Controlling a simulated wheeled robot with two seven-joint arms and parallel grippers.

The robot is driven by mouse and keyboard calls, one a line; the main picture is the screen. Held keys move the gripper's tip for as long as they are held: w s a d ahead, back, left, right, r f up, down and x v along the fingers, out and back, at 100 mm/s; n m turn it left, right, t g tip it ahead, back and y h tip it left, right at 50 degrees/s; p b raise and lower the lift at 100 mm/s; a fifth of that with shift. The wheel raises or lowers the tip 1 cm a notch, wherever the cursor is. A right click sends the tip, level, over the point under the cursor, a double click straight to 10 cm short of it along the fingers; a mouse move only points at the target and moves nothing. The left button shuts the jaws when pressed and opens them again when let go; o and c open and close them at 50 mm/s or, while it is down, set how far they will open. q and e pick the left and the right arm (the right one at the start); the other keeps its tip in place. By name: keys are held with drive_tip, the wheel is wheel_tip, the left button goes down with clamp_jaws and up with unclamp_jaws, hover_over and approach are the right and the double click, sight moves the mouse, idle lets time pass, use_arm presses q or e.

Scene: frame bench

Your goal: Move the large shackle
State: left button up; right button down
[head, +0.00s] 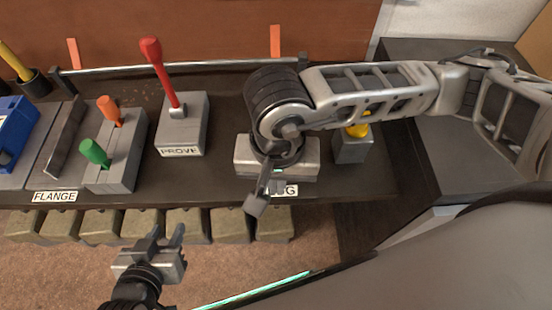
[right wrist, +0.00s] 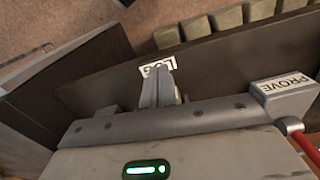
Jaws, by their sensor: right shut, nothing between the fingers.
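I cannot pick out the large shackle with certainty in either view. A small yellow part (head: 358,129) shows on a grey block (head: 352,150) behind my right forearm, which hides much of it. My right gripper (head: 277,187) is shut and empty, pointing down at the bench's front edge beside a white label that it partly covers. In the right wrist view its fingers (right wrist: 160,88) are together in front of that label (right wrist: 157,66). My left gripper (head: 170,234) is open and empty, in front of the bench, its fingers apart.
The dark bench (head: 225,175) carries a PROVE block (head: 183,135) with a red lever (head: 160,70), a block with green and orange handles (head: 120,160), and a blue device (head: 12,130). Several khaki blocks (head: 185,225) line the front below. A rail (head: 190,65) runs along the back.

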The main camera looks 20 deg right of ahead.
drive_tip(key=w+f, duration=0.1)
drive_tip(key=w+d+f+p, duration=0.1)
drive_tip(key=f, duration=0.1)
drive_tip(key=shift+w+f, duration=0.2)
drive_tip(key=shift+w, duration=0.05)
use_arm(q)
drive_tip(key=shift+w+a+r, duration=0.1)
drive_tip(key=shift+a+r, duration=0.05)
drive_tip(key=shift+r, duration=0.05)
use_arm(e)
drive_tip(key=shift+w+d+f, duration=0.1)
drive_tip(key=shift+w+d, duration=0.15)
drive_tip(key=shift+w, duration=0.45)
